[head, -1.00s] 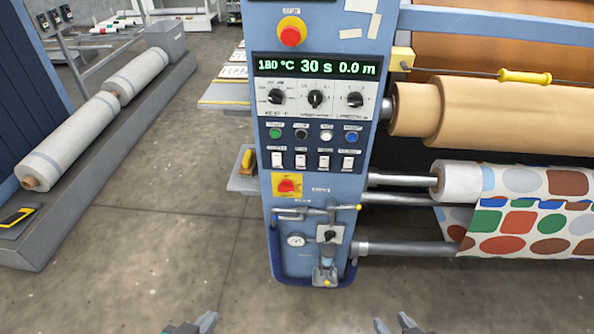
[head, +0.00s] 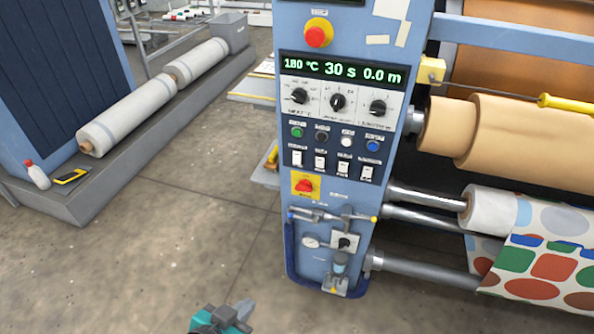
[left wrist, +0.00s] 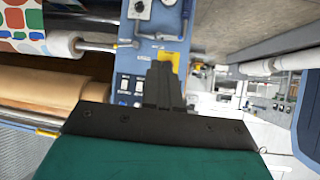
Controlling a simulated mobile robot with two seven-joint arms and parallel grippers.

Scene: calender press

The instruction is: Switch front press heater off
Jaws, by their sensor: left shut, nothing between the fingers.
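The blue press control panel (head: 337,104) stands upright in the middle of the head view. Its display (head: 342,71) reads 180 °C, 30 s and 0.0 m. Below are three black knobs, a row of round buttons, and a row of white rocker switches (head: 320,163). Their labels are too small to read, so I cannot tell which is the heater's. My left gripper (head: 243,309) is shut and empty, low in front of the panel and apart from it. In the left wrist view its dark fingers (left wrist: 164,82) cover part of the panel. My right gripper is out of view.
A red emergency button (head: 318,36) sits above the display. A red rotary switch on a yellow plate (head: 305,185) sits below the rockers. Rollers with tan (head: 520,130) and patterned fabric (head: 550,255) are at right.

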